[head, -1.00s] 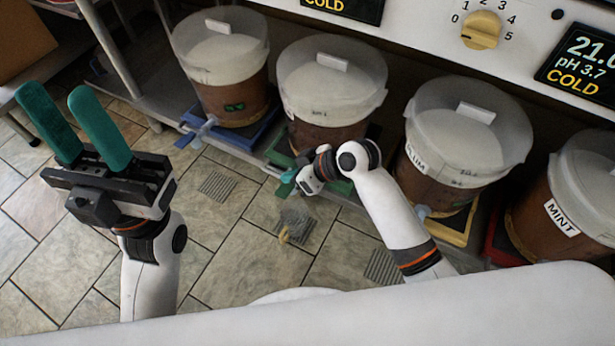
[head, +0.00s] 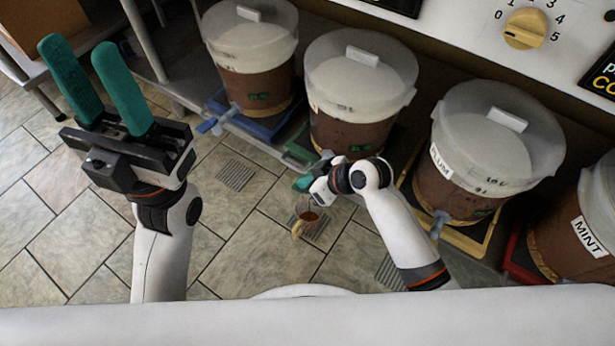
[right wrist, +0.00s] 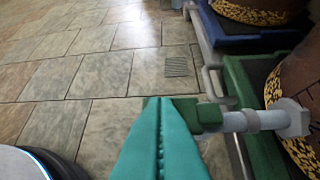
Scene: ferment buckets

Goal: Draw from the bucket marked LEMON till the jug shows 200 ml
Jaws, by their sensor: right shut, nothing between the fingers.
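The jug (head: 308,212) stands on the floor below the second bucket's front, with amber-brown liquid in it and a pale handle toward me. Its scale is too small to read. The second bucket (head: 352,128) from the left stands on a green tray; its label is not readable, and LEMON is not readable on any bucket. My right gripper (head: 303,184) is shut at this bucket's tap. The right wrist view shows its closed teal fingers (right wrist: 160,135) against or just before the grey tap's (right wrist: 255,120) dark green end. My left gripper (head: 80,60) is open, empty and raised at the left.
Other buckets are the leftmost (head: 250,82) on a blue tray, one marked PLUM (head: 455,190) and one marked MINT (head: 555,235). A control panel with a yellow knob (head: 525,28) is above. Floor drains (head: 236,175) lie in open tiled floor.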

